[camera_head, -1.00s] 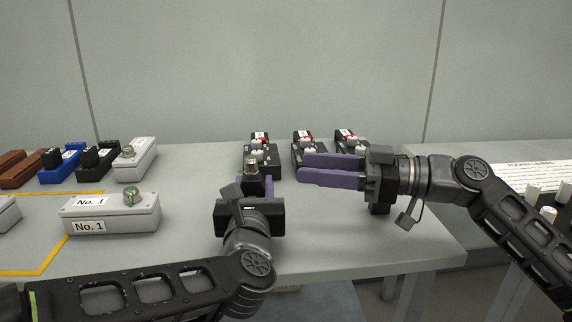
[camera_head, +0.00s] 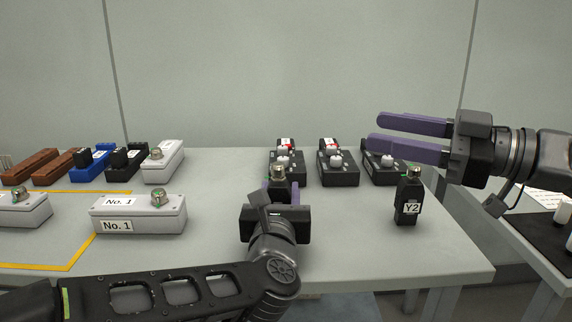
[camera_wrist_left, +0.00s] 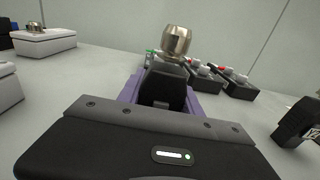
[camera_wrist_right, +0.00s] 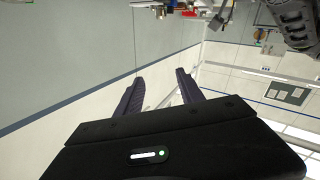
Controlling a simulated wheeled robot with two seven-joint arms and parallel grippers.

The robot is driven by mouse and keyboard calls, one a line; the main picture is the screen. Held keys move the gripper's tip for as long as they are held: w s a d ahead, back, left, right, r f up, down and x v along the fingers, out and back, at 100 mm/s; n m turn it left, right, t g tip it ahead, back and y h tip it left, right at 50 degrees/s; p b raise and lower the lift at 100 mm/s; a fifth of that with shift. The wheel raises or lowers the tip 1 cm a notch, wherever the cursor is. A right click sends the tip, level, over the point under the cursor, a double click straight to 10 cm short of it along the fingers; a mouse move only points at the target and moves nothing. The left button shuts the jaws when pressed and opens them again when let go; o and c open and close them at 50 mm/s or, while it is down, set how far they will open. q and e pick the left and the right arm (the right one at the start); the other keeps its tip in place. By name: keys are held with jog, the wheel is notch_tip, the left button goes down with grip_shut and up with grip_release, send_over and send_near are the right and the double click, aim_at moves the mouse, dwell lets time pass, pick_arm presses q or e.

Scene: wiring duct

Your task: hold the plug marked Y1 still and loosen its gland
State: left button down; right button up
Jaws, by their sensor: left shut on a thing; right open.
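My left gripper (camera_head: 280,192) is shut on a black plug (camera_wrist_left: 163,88) at the near side of the black boxes. The plug has a metal gland (camera_head: 278,172) on top, which also shows in the left wrist view (camera_wrist_left: 176,40). No label on this plug can be read, as the gripper covers its near side. My right gripper (camera_head: 376,130) is open and empty, in the air above the right-hand black box, well right of and higher than the held plug. Another black plug marked Y2 (camera_head: 409,203) stands upright on the table below the right gripper.
Several black boxes with white and red knobs (camera_head: 338,172) stand behind the plugs. A white box marked No. 1 (camera_head: 139,214) stands at left on the table (camera_head: 345,240). Brown, blue, black and white blocks (camera_head: 92,163) line the back left. The front right tabletop is clear.

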jog(key=s+a+r+n+t+h, duration=0.1)
jog(key=s+a+r+t+h, duration=0.15)
jog(key=s+r, duration=0.3)
jog(key=s+a+r+n+h, duration=0.1)
jog(key=s+a+n, duration=0.1)
jog(key=a, duration=0.9)
jog(key=w+a+f+n+g+y, duration=0.1)
jog(key=a+f+n+g, duration=0.1)
jog(key=a+f, duration=0.8)
jog(key=w+a+f+n+g, duration=0.1)
jog(key=a+f+n+g, duration=0.15)
jog(key=a+f, duration=0.75)
notch_tip(320, 180, up, 11)
jog(key=w+d+m+y, duration=0.2)
jog(key=y, duration=0.2)
jog(key=w+d+f+m+t+h, duration=0.1)
jog(key=d+m, duration=0.4)
jog(key=d, duration=0.7)
jog(key=w+d+f+m+t+h, duration=0.2)
jog(key=w+d+f+m, duration=0.2)
jog(key=d, duration=0.9)
jog(key=shift+w+d+f+m+t, duration=0.15)
jog(key=shift+w+f+m+t, duration=0.05)
jog(key=shift+f+m+t, duration=0.3)
